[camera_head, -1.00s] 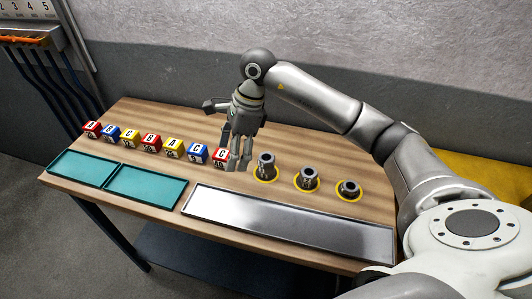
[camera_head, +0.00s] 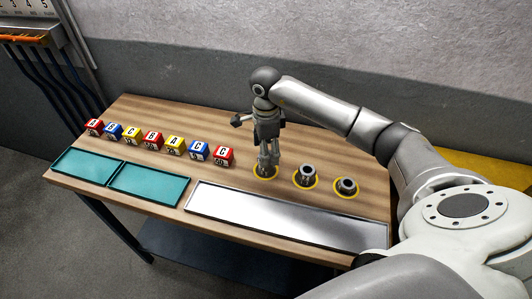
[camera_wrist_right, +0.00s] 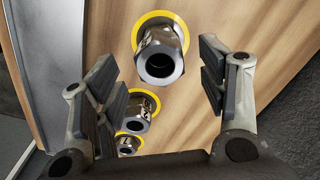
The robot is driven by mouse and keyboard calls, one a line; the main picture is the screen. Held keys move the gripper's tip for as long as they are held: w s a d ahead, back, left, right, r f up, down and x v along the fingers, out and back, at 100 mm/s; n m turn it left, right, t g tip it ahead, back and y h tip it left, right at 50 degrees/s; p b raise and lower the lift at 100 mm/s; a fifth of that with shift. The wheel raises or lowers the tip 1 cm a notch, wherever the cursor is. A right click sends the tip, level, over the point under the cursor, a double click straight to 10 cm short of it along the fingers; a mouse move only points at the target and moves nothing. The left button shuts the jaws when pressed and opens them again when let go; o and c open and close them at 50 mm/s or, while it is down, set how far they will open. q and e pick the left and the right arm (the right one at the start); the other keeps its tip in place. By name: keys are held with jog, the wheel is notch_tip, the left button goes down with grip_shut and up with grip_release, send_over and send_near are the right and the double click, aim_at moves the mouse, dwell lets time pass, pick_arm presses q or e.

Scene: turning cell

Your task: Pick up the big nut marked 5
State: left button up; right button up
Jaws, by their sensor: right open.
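Three dark metal nuts stand upright in a row on yellow rings on the wooden table. The tallest, leftmost nut (camera_wrist_right: 160,55) shows in the right wrist view; in the head view my gripper mostly hides it. The middle nut (camera_head: 305,174) and the shortest, rightmost nut (camera_head: 346,186) are clear of the gripper. My left gripper is out of view.
A long metal tray (camera_head: 285,213) lies in front of the nuts. Two teal trays (camera_head: 150,185) lie at the front left. Several coloured lettered blocks (camera_head: 153,141) stand in a row left of the gripper. The table behind is clear.

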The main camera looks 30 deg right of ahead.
jog(key=shift+f, duration=1.05)
jog(key=c, duration=1.2)
jog(key=shift+c, duration=0.2)
jog(key=shift+r, duration=0.15)
